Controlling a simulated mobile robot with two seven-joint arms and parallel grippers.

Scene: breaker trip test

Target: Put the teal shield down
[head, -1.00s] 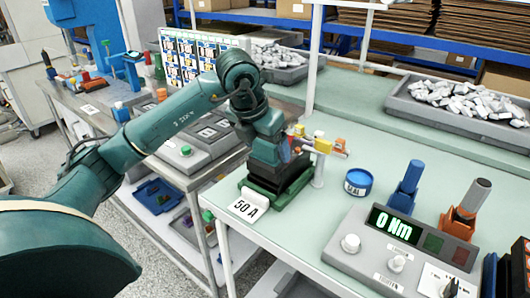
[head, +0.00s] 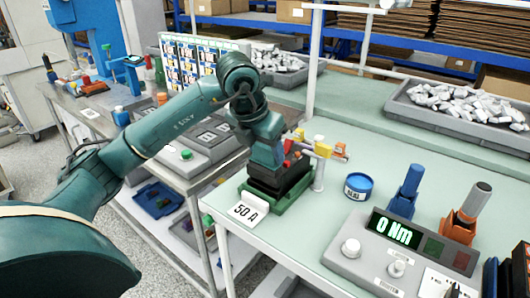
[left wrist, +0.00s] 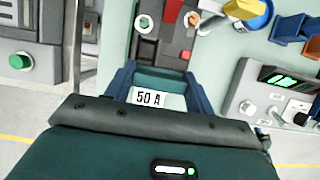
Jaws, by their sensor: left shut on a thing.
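My left gripper (head: 268,158) is over the black block (head: 277,188) in the green holder at the bench's left edge. In the left wrist view, its two blue fingers (left wrist: 159,88) are shut on a teal piece (left wrist: 160,78), which I take to be the teal shield. The piece spans the gap between the fingers, with the 50 A card (left wrist: 149,98) visible just below it. In the head view the gripper mostly hides the shield, and I cannot tell whether it touches the block. My right gripper is not in view.
Beside the block stands a post with yellow and orange parts (head: 322,150). A blue round tin (head: 358,186), a grey torque tester (head: 392,255) and blue and orange holders stand to the right. A grey tray (head: 455,112) of pale parts is behind.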

